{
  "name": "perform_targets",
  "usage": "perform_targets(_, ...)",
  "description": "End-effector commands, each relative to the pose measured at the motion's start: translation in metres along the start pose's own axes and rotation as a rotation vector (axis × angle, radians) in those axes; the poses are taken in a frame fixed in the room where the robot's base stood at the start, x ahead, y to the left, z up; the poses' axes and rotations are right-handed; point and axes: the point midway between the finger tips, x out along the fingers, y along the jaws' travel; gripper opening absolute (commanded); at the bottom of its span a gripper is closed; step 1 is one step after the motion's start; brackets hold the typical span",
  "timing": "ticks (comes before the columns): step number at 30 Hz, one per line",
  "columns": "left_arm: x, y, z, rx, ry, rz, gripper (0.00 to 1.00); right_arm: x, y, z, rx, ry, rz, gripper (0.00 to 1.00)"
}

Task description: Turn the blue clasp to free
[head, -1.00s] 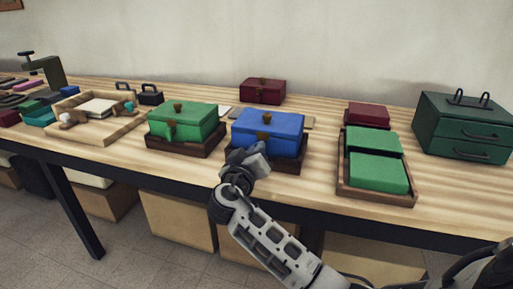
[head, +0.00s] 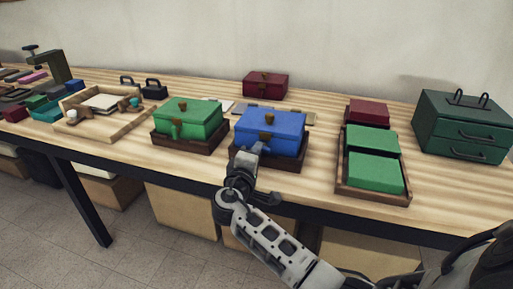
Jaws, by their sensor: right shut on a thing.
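The blue box (head: 277,133) sits in a dark wooden tray (head: 291,161) at the middle of the bench, with a brass knob on its lid. My right gripper (head: 252,152) is at the lower left of its front face. It is shut at the place of the blue box's clasp, and the clasp is hidden behind the gripper. My left gripper is not in view.
A green box (head: 188,119) with its own front clasp stands close on the left. A tray with two green blocks (head: 375,172) is on the right, near a dark green drawer chest (head: 462,126). A dark red box (head: 265,84) stands behind.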

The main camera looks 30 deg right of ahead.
Motion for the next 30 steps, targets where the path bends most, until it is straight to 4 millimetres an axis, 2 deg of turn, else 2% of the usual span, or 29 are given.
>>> perform_targets(9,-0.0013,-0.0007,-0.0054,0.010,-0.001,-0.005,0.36,-0.0006,-0.0013,-0.0001,-0.117,0.000,-0.001,0.00)
perform_targets(25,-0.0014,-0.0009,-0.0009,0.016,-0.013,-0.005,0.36,-0.0006,-0.0023,0.0000,-0.138,0.001,-0.001,0.00)
perform_targets(26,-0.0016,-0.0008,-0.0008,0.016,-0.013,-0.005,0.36,-0.0006,-0.0023,0.0000,-0.138,0.001,-0.001,0.18)
perform_targets(27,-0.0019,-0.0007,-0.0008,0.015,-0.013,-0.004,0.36,-0.0006,-0.0023,0.0000,-0.138,0.001,-0.001,0.29)
perform_targets(28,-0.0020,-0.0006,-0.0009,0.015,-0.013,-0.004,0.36,-0.0006,-0.0023,0.0000,-0.138,0.001,-0.001,0.35)
perform_targets(30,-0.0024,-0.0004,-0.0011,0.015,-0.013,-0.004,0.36,-0.0005,-0.0022,0.0000,-0.137,0.001,0.000,0.35)
